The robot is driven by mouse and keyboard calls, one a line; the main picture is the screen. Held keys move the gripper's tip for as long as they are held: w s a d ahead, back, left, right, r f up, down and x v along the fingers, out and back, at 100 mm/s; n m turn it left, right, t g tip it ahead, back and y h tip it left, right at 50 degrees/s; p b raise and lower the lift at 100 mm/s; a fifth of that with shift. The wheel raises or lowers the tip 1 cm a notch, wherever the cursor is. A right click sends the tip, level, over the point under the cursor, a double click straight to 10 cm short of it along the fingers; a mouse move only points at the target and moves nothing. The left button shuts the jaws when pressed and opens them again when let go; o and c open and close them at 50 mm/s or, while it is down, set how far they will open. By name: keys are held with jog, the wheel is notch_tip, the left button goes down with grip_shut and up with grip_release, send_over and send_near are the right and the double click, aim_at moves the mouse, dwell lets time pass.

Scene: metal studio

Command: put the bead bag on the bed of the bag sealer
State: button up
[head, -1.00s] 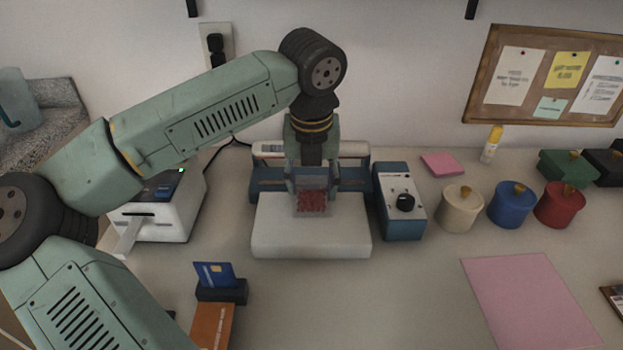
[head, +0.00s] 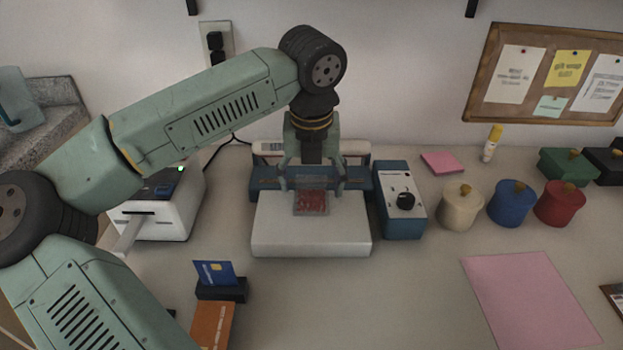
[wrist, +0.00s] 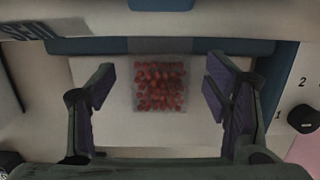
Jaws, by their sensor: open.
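The bead bag (head: 312,202), a small clear bag of red beads, lies on the white bed (head: 275,235) of the bag sealer (head: 265,182), near the bed's back edge. In the wrist view the bag (wrist: 160,88) lies flat on the pale bed (wrist: 110,130), with its clear edges around the red beads. My gripper (head: 312,182) is open above the back of the bed. In the wrist view its two purple-padded fingers (wrist: 160,85) stand wide apart on either side of the bag, not touching it.
A blue control box (head: 402,205) with a black knob stands right of the sealer. A white label printer (head: 165,208) stands to the left. Cream, blue and red lidded pots (head: 512,208) are at right. A card holder (head: 222,290) is in front left.

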aim_at(312, 195)
notch_tip(312, 195, up, 12)
jog(key=s, duration=0.1)
jog(key=shift+s+b, duration=0.35)
jog(key=shift+s, duration=0.05)
